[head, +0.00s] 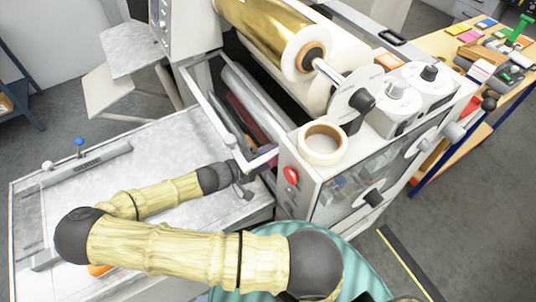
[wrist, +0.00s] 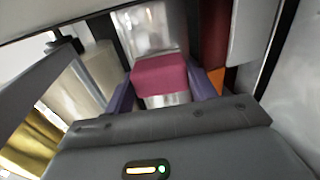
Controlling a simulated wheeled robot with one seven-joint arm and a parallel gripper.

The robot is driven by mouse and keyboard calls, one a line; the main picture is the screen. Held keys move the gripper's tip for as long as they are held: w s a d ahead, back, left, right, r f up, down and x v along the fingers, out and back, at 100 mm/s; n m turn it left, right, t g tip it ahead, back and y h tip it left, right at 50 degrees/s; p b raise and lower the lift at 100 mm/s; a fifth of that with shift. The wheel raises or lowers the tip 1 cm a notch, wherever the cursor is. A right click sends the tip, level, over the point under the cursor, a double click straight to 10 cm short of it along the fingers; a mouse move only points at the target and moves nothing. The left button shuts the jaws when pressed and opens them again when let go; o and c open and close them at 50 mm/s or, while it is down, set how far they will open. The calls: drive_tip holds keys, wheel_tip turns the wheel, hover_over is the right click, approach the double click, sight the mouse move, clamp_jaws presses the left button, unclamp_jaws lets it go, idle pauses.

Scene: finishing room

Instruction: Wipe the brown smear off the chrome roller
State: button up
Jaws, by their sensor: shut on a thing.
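My gripper (wrist: 163,90) has purple fingers on both sides of a magenta pad (wrist: 160,73) and is shut on it. The pad lies in front of a shiny metal surface (wrist: 155,30), which looks like the chrome roller, and it seems to be against it. Whether they touch is hard to tell. No brown smear can be made out on the blurred part of the metal that shows; the pad covers some of it.
A white frame bar (head: 215,112) crosses the opening. A dark red surface (wrist: 214,35) lies right of the metal. A gold foil roll (head: 262,28) is above. A tape roll (head: 323,142) and a red button (head: 291,174) are on the machine's near side. The grey bed (head: 165,140) is at left.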

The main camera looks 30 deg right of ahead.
drive_tip(key=shift+w, duration=0.1)
idle(0.3)
drive_tip(key=w, duration=0.3)
drive_tip(key=shift+d, duration=0.1)
drive_tip(key=shift+w, duration=0.2)
idle(0.3)
drive_tip(key=shift+w+b, duration=0.4)
drive_tip(key=shift+w, duration=1.3)
drive_tip(key=shift+w+b, duration=0.4)
drive_tip(key=shift+w, duration=1.3)
drive_tip(key=shift+w, duration=0.1)
